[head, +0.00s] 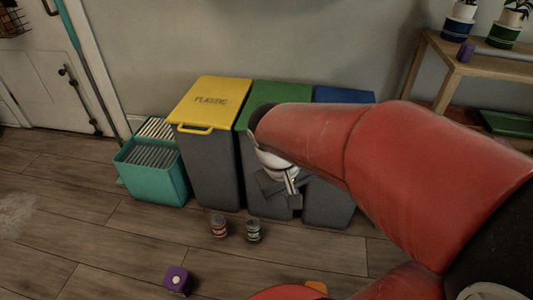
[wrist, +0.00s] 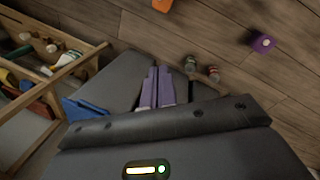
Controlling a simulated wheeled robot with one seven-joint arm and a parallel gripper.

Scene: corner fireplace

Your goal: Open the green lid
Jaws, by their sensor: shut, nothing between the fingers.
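The green lid (head: 283,93) lies flat, as far as I can see, on the middle grey bin (head: 250,175). My red arm covers its front part, so I cannot see a handle there. My gripper (head: 294,201) is low in front of the bins, below the level of the green lid, partly behind my arm. In the wrist view, its two purple-grey fingers (wrist: 158,72) lie close together, shut with nothing between them. A dark grey surface shows around them. The green lid cannot be made out in the wrist view.
Left of it stands the yellow-lidded PLASTIC bin (head: 210,100), right of it the blue-lidded bin (head: 345,95). A teal crate (head: 150,180) is at far left. Two small cans (head: 219,227) (head: 253,230) and a purple box (head: 177,281) lie on the floor. A wooden shelf (head: 480,66) stands right.

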